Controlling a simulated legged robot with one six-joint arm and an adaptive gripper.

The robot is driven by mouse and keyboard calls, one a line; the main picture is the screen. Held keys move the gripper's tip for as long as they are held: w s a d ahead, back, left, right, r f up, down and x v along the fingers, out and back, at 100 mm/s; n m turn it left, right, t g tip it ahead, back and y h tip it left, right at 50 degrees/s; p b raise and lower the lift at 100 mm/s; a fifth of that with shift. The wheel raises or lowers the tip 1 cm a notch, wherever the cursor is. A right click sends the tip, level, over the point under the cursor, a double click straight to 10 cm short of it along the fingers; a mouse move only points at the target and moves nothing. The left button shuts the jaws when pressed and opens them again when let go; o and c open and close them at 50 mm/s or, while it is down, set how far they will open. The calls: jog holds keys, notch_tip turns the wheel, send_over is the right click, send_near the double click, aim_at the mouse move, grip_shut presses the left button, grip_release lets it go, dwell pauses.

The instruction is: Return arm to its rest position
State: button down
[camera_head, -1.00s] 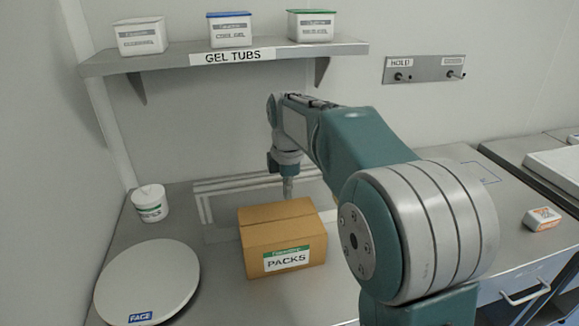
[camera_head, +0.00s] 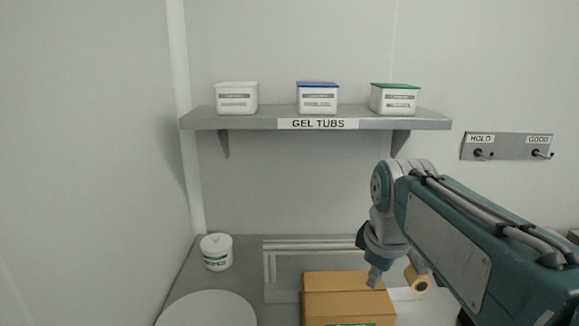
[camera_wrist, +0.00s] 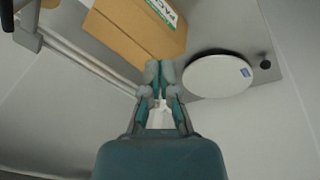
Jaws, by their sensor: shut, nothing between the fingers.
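My gripper (camera_head: 374,277) points down, with its tip overlapping the top of the cardboard packs box (camera_head: 340,284) in the head view; the gap between them cannot be judged. In the wrist view, the fingertips (camera_wrist: 160,73) are together and hold nothing. The box (camera_wrist: 135,25) shows just above the fingers there. My arm reaches in from the lower right of the head view.
A round white plate (camera_head: 207,310) lies at lower left; it also shows in the wrist view (camera_wrist: 218,76). A white tub (camera_head: 216,252) stands behind it. The gel tubs shelf (camera_head: 240,122) bears three tubs. A hook plate (camera_head: 508,147) is at right.

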jog(key=s+f+m+t, duration=0.1)
jog(key=s+f+m, duration=0.3)
jog(key=s, duration=0.3)
jog(key=s+f+m+t, duration=0.1)
jog(key=s+f+m, duration=0.3)
jog(key=s, duration=0.3)
jog(key=shift+s+d+m+t, duration=0.3)
jog(key=shift+d+m+t, duration=0.1)
jog(key=shift+m, duration=0.5)
